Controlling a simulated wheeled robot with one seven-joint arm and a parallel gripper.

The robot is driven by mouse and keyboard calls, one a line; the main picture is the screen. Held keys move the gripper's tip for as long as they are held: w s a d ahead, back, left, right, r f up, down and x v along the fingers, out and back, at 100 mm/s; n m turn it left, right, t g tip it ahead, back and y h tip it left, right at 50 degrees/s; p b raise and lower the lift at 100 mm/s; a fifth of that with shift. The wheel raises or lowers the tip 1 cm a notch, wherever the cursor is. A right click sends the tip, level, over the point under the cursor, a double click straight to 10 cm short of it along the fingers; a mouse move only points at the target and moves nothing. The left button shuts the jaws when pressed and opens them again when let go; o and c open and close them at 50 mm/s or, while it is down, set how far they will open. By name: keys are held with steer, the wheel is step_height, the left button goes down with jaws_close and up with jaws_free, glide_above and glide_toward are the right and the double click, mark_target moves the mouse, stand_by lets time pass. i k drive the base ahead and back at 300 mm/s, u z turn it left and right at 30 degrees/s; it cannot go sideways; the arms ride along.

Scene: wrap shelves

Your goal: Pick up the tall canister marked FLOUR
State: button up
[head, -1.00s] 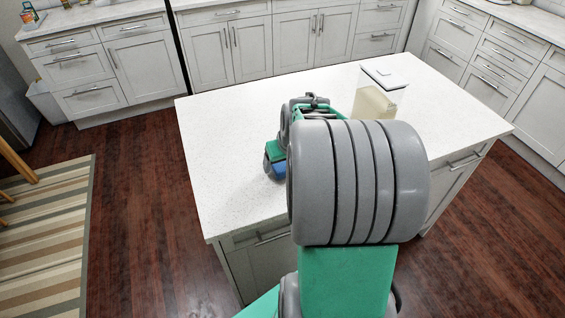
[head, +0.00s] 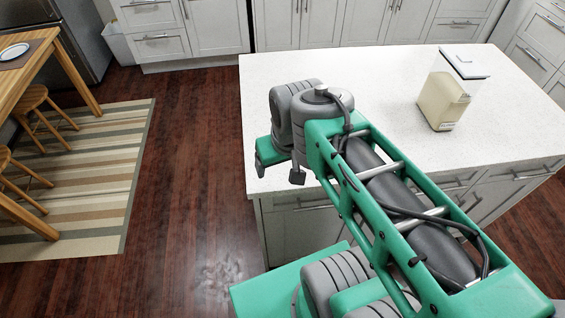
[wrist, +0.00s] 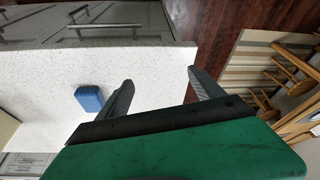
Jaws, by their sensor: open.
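A tall clear canister with cream-coloured contents and a pale lid (head: 447,98) stands upright on the white island counter in the head view. No FLOUR marking can be read on it. A beige surface at the left edge of the wrist view (wrist: 6,127) may be part of it. My gripper (wrist: 160,76) is open, with nothing between its fingers. It is above the island's edge, well to the left of the canister in the head view and apart from it. My arm partly hides the gripper in the head view.
A small blue block (wrist: 90,98) lies on the counter in the wrist view. The white island top (head: 380,75) is clear between my arm and the canister. A wooden table (head: 22,60) and stools stand at the left on a striped rug (head: 90,170).

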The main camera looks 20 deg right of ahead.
mark_target(445, 97)
steer(key=u, duration=0.65)
steer(key=k, duration=0.55)
steer(key=z, duration=1.4)
steer(key=i, duration=0.5)
